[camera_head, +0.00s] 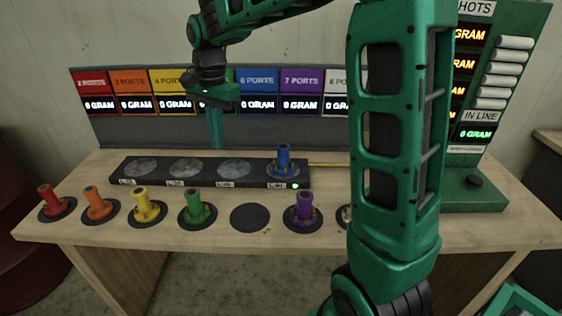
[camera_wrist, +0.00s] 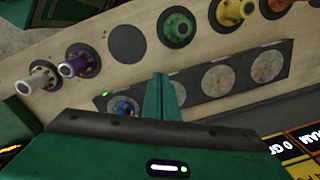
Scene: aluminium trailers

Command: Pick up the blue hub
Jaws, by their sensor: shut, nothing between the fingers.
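The blue hub (camera_head: 283,160) stands upright on the rightmost round pad of the long black scale bar (camera_head: 120,170). In the wrist view the blue hub (camera_wrist: 124,106) shows just left of my fingers, its lower part hidden by my gripper's body. My gripper (camera_head: 215,143) points down above the back of the bench, behind the bar and left of the hub. Its green fingers (camera_wrist: 160,78) are together, empty and apart from the hub.
Red (camera_head: 47,199), orange (camera_head: 96,203), yellow (camera_head: 146,206), green (camera_head: 197,207) and purple (camera_head: 303,208) hubs stand along the wooden bench front (camera_head: 330,235). A bare black disc (camera_head: 250,218) lies between green and purple. A display panel (camera_head: 290,131) stands behind; my arm hides the right side.

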